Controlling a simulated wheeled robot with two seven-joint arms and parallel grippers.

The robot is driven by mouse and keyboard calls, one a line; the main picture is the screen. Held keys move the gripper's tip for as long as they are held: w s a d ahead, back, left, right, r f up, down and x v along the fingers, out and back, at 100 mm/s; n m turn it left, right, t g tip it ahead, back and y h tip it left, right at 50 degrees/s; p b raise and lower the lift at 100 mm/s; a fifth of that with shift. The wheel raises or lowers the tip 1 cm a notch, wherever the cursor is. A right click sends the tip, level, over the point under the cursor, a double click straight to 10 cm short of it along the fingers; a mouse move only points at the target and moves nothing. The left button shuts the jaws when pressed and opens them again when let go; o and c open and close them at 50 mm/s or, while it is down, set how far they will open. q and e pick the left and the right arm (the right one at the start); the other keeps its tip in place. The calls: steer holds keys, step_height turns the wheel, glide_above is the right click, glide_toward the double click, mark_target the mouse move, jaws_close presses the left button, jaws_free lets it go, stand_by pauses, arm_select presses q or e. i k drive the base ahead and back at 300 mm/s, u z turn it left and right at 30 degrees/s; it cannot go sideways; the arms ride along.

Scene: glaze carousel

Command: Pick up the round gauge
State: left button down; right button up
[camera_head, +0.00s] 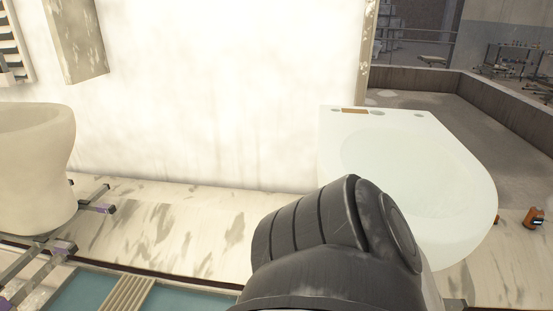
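A small orange and dark object (535,217) sits on the pale surface at the right edge, beyond the white basin. It is too small to tell whether it is the round gauge. No other thing that could be the gauge is recognisable. A dark grey, rounded part of my own arm fills the bottom centre and hides what is behind it. Neither of my grippers is in view.
A white basin (460,187) stands right of centre, partly behind my arm. A cream bowl-shaped piece (38,170) stands at the left on a metal frame (40,262). Teal panels (85,290) lie at the bottom left. A pale wall (220,80) closes the back.

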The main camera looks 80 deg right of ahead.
mark_target(534, 218)
steer(key=z, duration=4.25)
